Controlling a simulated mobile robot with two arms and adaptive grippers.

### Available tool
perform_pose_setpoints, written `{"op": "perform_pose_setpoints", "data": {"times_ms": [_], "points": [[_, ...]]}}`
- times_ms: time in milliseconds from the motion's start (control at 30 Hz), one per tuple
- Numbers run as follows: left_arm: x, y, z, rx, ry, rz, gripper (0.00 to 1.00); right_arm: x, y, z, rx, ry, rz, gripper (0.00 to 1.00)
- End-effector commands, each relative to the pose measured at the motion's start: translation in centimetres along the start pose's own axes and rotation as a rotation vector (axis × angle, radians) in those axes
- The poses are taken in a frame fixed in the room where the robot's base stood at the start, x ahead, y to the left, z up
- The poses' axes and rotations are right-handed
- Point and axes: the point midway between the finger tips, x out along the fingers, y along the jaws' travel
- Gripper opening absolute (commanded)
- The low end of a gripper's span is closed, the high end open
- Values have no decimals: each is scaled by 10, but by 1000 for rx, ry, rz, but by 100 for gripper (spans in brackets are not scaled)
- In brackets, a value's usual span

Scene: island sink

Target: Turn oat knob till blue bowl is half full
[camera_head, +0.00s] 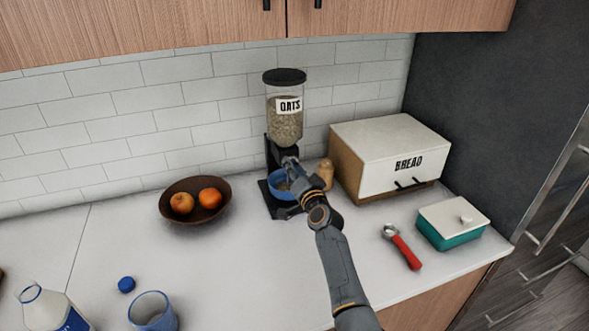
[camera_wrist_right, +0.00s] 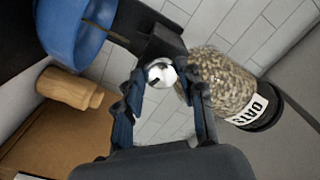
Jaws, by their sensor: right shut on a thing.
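The oat dispenser (camera_head: 285,118), a clear canister of oats with a black lid and stand, is upright against the tiled wall. The blue bowl (camera_head: 277,190) is on its base under the outlet; its rim also shows in the right wrist view (camera_wrist_right: 68,35). My right gripper (camera_head: 290,166) is at the dispenser's front, above the bowl. In the right wrist view my right gripper (camera_wrist_right: 166,88) has its fingers on both sides of the silver oat knob (camera_wrist_right: 160,73), shut on it. The arm partly covers the bowl, and its fill level cannot be told. My left gripper is not in view.
A wooden shaker (camera_head: 326,171) and a bread box (camera_head: 390,155) stand right of the dispenser. A red-handled scoop (camera_head: 405,251) and a teal box (camera_head: 450,229) lie further right. A fruit bowl (camera_head: 167,214) is left; a bottle (camera_head: 45,307) and blue cup (camera_head: 152,312) are in front.

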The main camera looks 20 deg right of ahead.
Motion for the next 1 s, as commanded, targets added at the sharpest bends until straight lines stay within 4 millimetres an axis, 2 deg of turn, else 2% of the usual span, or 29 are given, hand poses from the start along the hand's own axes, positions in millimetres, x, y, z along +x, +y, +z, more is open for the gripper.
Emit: {"op": "perform_pose_setpoints", "data": {"times_ms": [400,967,1000], "points": [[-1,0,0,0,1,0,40,0,0,0,186,-1,1,7],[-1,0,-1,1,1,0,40,0,0,0,210,-1,1,7],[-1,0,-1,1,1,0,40,0,0,0,210,-1,1,46]]}}
